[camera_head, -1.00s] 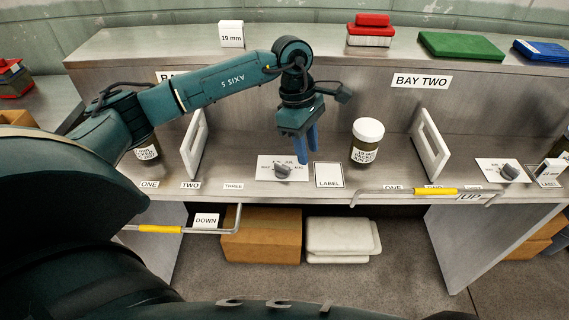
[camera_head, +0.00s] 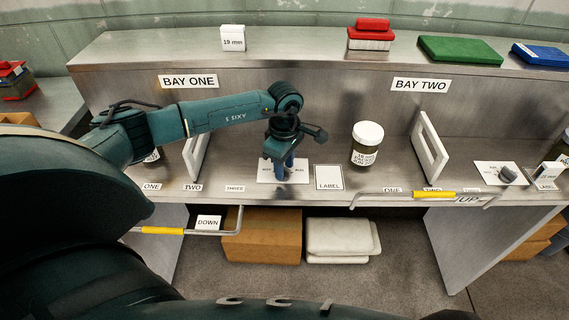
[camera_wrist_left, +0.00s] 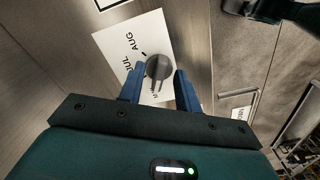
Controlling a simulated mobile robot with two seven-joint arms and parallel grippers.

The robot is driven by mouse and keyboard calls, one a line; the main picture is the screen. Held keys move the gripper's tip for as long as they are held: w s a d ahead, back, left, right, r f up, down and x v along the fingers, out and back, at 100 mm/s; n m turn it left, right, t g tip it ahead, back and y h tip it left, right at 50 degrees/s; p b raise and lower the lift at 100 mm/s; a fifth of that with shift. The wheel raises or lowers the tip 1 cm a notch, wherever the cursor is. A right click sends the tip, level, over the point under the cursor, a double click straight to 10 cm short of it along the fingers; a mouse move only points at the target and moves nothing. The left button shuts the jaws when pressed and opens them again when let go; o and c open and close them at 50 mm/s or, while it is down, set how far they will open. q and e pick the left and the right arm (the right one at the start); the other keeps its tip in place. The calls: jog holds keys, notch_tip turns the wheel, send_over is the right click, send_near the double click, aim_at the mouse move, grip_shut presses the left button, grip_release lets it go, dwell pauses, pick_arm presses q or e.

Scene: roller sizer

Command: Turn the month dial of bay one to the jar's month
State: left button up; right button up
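The bay one month dial is a grey knob (camera_wrist_left: 158,68) on a white plate (camera_head: 303,175), which lies on the shelf under the BAY ONE sign. JUL and AUG can be read on the plate in the left wrist view; I cannot tell which month the knob points to. My left gripper (camera_head: 284,176) is over the dial, its blue fingers apart with the knob between them in the left wrist view (camera_wrist_left: 158,92). A jar with a white lid (camera_head: 366,143) stands right of the dial; its label is too small to read fully. My right gripper is out of view.
A LABEL card (camera_head: 329,177) lies right of the dial. White divider frames (camera_head: 195,152) (camera_head: 429,147) stand on the shelf. Another jar (camera_head: 153,156) is partly behind my left arm. Handles with yellow grips (camera_head: 162,230) (camera_head: 434,195) jut from the front.

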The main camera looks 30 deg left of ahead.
pick_arm(q)
jog(key=shift+f, duration=0.3)
jog(key=shift+c, duration=0.4)
grip_shut()
